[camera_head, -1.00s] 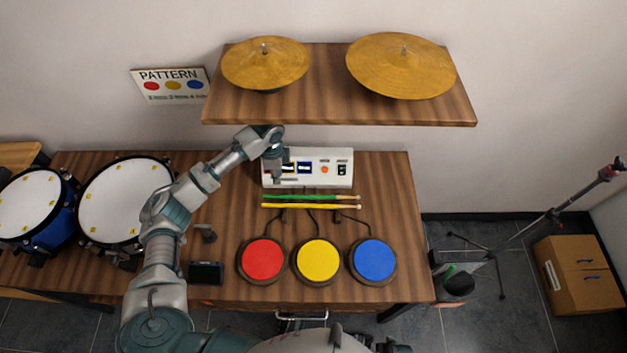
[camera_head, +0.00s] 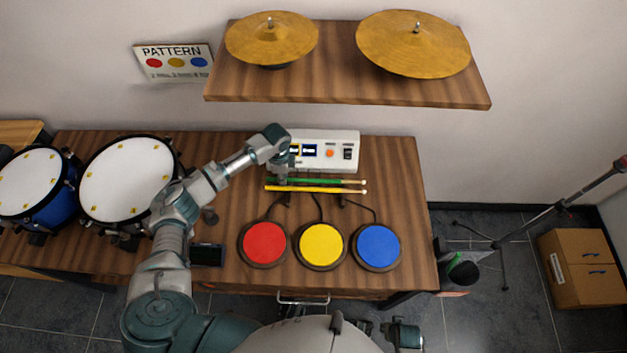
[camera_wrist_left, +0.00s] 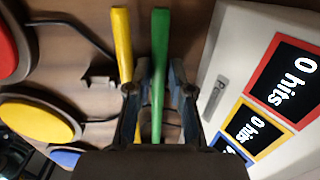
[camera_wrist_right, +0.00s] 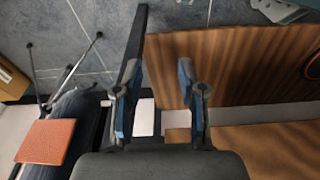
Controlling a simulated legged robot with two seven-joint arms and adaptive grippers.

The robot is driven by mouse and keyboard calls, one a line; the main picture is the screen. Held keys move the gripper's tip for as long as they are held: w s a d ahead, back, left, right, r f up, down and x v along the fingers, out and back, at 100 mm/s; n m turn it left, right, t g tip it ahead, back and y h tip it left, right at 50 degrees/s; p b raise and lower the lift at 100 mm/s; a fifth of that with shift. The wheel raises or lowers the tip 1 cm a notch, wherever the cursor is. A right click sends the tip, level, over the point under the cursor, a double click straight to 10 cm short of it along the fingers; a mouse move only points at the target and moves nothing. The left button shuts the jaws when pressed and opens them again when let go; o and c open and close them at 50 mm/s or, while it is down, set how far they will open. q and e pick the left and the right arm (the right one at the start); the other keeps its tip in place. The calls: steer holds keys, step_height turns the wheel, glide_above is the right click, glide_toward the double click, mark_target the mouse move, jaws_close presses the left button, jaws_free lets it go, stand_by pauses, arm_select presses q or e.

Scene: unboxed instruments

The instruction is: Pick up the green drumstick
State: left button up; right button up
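The green drumstick (camera_head: 325,181) lies on the table in front of the white control box, beside a parallel yellow drumstick (camera_head: 320,190). My left gripper (camera_head: 282,180) is down at the sticks' left part. In the left wrist view, the left gripper (camera_wrist_left: 160,88) is open, with the green drumstick (camera_wrist_left: 159,50) between its fingers. The yellow drumstick (camera_wrist_left: 122,45) runs beside and partly behind the finger on the left. I cannot tell whether the fingers touch either stick. My right gripper (camera_wrist_right: 160,95) is open and empty, near the table's front right.
The white box (camera_head: 335,152) stands just behind the sticks. Red (camera_head: 265,242), yellow (camera_head: 321,244) and blue (camera_head: 379,245) pads sit in front. Drums (camera_head: 127,178) are at the left. A shelf (camera_head: 340,90) with cymbals overhangs the back.

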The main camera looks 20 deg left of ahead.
arm_select(q)
jaws_close()
arm_select(e)
steer(key=shift+a, duration=0.1)
arm_select(q)
steer(key=shift+r, duration=0.1)
